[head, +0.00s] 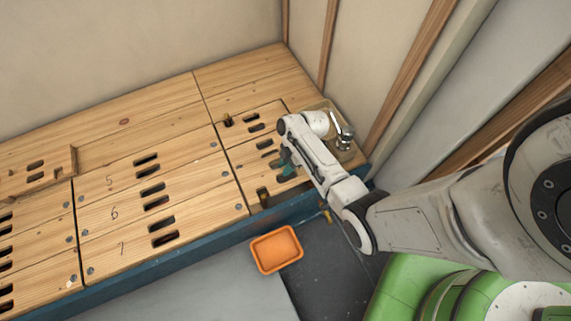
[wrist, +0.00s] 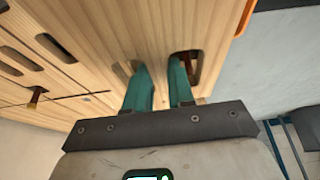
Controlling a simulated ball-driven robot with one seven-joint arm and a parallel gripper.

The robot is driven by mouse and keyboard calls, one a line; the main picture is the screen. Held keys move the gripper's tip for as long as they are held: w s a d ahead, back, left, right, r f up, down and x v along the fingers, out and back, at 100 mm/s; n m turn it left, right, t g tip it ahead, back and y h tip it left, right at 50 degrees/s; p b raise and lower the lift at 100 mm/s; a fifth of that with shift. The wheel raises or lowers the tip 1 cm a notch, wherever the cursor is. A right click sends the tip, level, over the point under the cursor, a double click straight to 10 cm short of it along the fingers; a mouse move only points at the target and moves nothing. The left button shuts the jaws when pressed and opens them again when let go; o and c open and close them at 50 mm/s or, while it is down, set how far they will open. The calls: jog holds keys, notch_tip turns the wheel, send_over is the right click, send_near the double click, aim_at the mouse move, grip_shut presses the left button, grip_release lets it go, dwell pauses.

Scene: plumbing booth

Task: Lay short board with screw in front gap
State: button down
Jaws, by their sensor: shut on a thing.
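My gripper (head: 287,168) is at the front right of the wooden deck, its teal fingers pointing down. In the wrist view my gripper (wrist: 160,78) has a fingertip at each of two slots, shut on the strip of wood between them. This slotted pale board (wrist: 215,30) appears to be the short board; my arm hides part of it in the head view. I cannot tell whether the board is lifted clear. A brass screw-like piece (head: 228,121) stands farther back on the deck.
An orange tray (head: 277,250) lies on the floor in front of the deck. Numbered slotted boards (head: 150,205) fill the deck to the left. A clear container (head: 343,140) with a metal fitting stands behind my wrist, near the wall studs (head: 405,75).

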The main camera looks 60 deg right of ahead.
jog(key=shift+w+f+b, duration=0.1)
jog(key=shift+f+b, duration=2.15)
jog(key=shift+f, duration=0.2)
jog(key=shift+f+b, duration=1.35)
jog(key=shift+f, duration=0.45)
jog(key=c, duration=0.9)
grip_release()
jog(key=p+v, duration=0.5)
jog(key=v, duration=0.5)
jog(key=shift+d+r, duration=0.1)
jog(key=shift+r, duration=0.25)
